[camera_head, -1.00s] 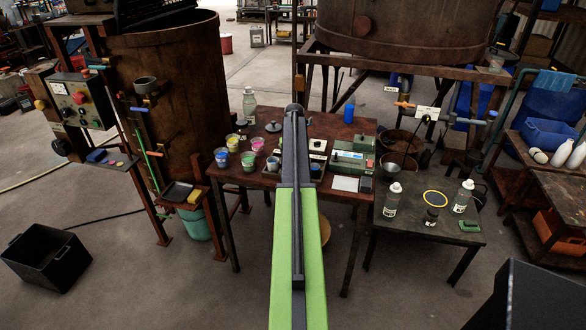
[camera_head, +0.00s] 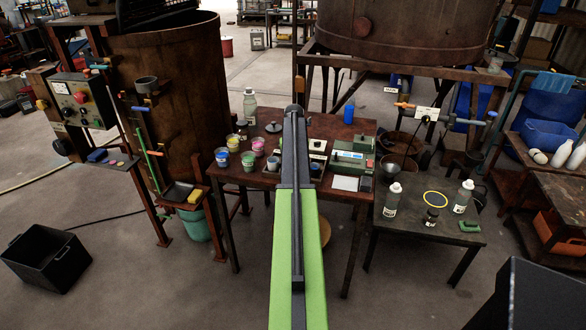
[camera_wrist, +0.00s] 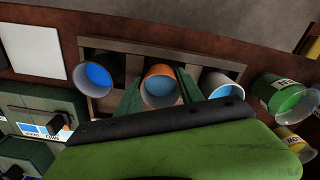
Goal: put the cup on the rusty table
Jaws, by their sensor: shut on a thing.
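An orange cup (camera_wrist: 158,70) with blue contents sits in the middle of a brown compartmented tray (camera_wrist: 120,45). My gripper (camera_wrist: 160,92) has its green fingers on both sides of this cup and is shut on it. The cup looks upright in its compartment; I cannot tell whether it is lifted. The tray stands on the rusty brown table (camera_wrist: 195,36), which also shows in the head view (camera_head: 325,127). In the head view, my arm hides the jaws and the held cup.
A dark cup (camera_wrist: 110,62) and a pale cup (camera_wrist: 222,80) flank the held one closely. A green cup (camera_wrist: 285,100) and a yellow cup (camera_wrist: 292,140) stand to the right. A green box (camera_head: 355,148) is beside the tray. A smaller dark table (camera_head: 400,222) stands right.

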